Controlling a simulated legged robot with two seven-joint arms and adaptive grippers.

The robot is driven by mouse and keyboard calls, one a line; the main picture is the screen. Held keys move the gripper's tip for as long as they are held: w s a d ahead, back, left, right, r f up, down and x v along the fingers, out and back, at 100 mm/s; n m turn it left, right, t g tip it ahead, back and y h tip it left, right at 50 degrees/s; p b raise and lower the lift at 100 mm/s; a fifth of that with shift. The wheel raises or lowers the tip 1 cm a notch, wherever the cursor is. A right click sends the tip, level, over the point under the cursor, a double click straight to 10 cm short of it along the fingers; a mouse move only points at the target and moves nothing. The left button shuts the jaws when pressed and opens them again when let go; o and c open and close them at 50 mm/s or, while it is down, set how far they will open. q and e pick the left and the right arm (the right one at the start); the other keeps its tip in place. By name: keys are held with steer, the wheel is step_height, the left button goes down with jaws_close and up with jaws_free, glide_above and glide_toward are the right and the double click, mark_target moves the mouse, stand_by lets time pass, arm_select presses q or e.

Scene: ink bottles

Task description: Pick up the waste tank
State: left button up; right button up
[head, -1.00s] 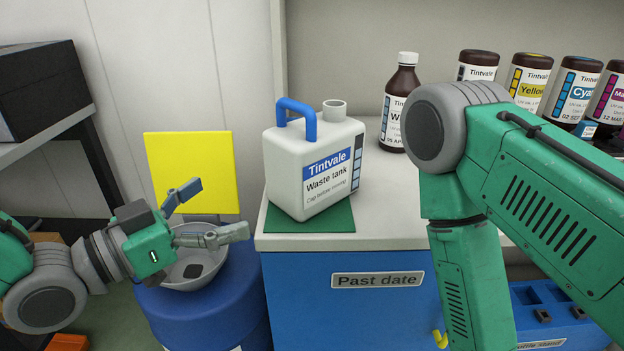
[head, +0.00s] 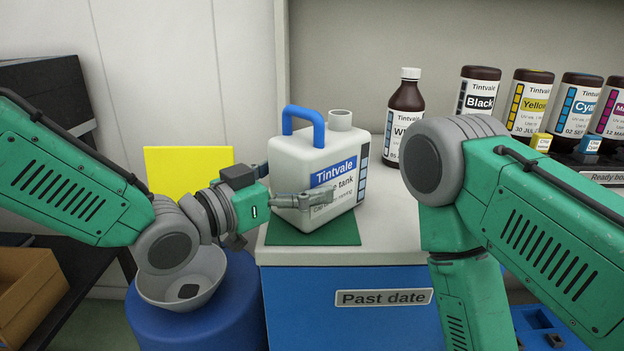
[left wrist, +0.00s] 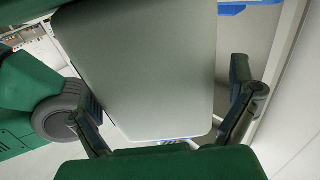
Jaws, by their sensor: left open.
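The waste tank (head: 300,165) is a white square-shouldered jug with a blue handle (head: 303,122), an open grey-white neck and a Tintvale label. It stands upright on a green mat (head: 283,236) on the cabinet top. My left gripper (head: 296,186) is open around the tank's body from the left. One finger lies across the label side; the other is hidden behind the tank. In the left wrist view the tank's pale side (left wrist: 145,65) fills the space between the spread fingers (left wrist: 165,88). Contact cannot be made out. My right gripper is out of view.
A brown bottle (head: 404,115) stands behind and right of the tank. Several ink bottles (head: 527,100) line the right back. A grey bowl (head: 182,280) sits on a blue drum (head: 235,305) below my left arm. My right arm (head: 500,200) crosses the right side.

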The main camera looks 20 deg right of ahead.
arm_select(q)
steer(key=shift+d, duration=0.85)
steer(key=shift+a, duration=0.1)
steer(key=c, duration=0.8)
steer(key=shift+a, duration=0.2)
steer(key=c, duration=0.6)
steer(key=shift+a, duration=0.1)
steer(key=shift+r, duration=0.15)
steer(key=shift+w, duration=0.1)
